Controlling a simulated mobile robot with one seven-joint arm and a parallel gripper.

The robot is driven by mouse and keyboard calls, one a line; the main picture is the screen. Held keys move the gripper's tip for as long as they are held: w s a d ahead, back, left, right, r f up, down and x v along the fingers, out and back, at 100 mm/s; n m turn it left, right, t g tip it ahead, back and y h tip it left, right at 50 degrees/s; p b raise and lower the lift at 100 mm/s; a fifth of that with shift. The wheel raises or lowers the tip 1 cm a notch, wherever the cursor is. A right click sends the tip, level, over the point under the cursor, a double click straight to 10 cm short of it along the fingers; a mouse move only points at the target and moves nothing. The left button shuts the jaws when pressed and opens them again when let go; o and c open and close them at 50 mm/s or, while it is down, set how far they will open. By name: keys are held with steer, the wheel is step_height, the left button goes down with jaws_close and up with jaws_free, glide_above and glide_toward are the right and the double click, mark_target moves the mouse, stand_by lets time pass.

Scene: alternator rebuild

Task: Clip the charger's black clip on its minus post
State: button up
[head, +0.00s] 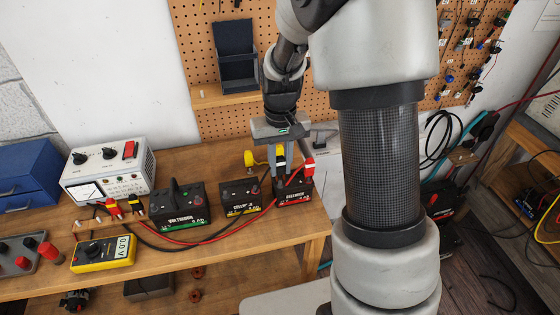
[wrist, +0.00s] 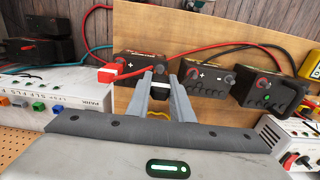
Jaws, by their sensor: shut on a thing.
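My gripper (head: 281,172) points down over the red-labelled black battery (head: 294,193) at the right end of the bench. In the wrist view its fingers (wrist: 168,80) are shut on a small dark piece, apparently the black clip (wrist: 160,76), mostly hidden between them. The fingertips are at the battery's minus side; whether the clip touches the post I cannot tell. The white charger-like box (head: 108,178) with a meter stands at the left.
A yellow-labelled battery (head: 240,198) and a larger green-labelled one (head: 181,207) stand to the left. A yellow multimeter (head: 103,253) lies in front of the white box. Red and black cables run across the bench top. The pegboard (head: 200,45) rises behind.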

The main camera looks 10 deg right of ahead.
steer(key=shift+f, duration=0.1)
steer(key=shift+f+b, duration=0.9)
steer(key=shift+f, duration=0.2)
steer(key=o, duration=0.8)
steer(key=shift+o, duration=0.2)
steer(key=shift+r, duration=0.15)
step_height(320, 180, up, 8)
steer(key=p, duration=0.6)
steer(key=shift+r, duration=0.15)
